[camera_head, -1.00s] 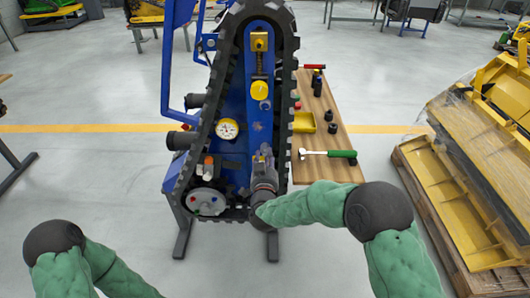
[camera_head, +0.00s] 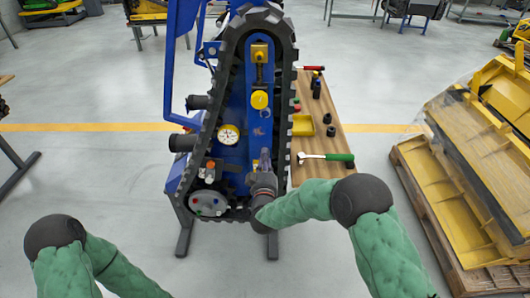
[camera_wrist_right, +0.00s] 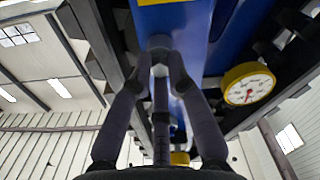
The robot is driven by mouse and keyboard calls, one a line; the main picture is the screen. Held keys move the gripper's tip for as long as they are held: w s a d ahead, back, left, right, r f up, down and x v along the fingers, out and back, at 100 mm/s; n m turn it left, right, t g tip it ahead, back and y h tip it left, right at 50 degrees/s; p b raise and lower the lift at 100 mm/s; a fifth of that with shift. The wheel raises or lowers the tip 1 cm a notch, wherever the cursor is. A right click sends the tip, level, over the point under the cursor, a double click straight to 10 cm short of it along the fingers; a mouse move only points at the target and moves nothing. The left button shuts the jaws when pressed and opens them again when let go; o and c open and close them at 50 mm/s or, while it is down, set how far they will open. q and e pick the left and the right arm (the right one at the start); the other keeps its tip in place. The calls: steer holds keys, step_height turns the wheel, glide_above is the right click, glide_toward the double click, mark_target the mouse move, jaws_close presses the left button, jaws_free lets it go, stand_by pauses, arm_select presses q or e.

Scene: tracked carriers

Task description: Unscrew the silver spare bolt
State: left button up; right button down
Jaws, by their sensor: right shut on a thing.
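The tracked carrier (camera_head: 235,130) stands upright in the middle of the head view, with a blue frame inside a black track. My right gripper (camera_head: 264,163) is at its lower right part, in front of the blue frame. In the right wrist view, the fingers (camera_wrist_right: 160,57) close together on a small grey-silver piece, the silver spare bolt (camera_wrist_right: 159,42), against the blue frame. The bolt is mostly hidden by the fingers, and in the head view I cannot make it out. My left arm shows at the lower left, but its gripper is out of view.
A dial gauge (camera_head: 228,135) sits on the frame left of my right gripper. A wooden bench (camera_head: 333,172) at the right holds a green-handled ratchet (camera_head: 335,157), a yellow tray (camera_head: 303,125) and black sockets. Yellow parts on a pallet (camera_head: 425,195) stand farther right.

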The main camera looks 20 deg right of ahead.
steer(key=shift+n, duration=0.8)
steer(key=n+p, duration=0.4)
steer(key=n, duration=0.5)
steer(key=shift+n+p, duration=0.35)
steer(key=shift+n, duration=0.05)
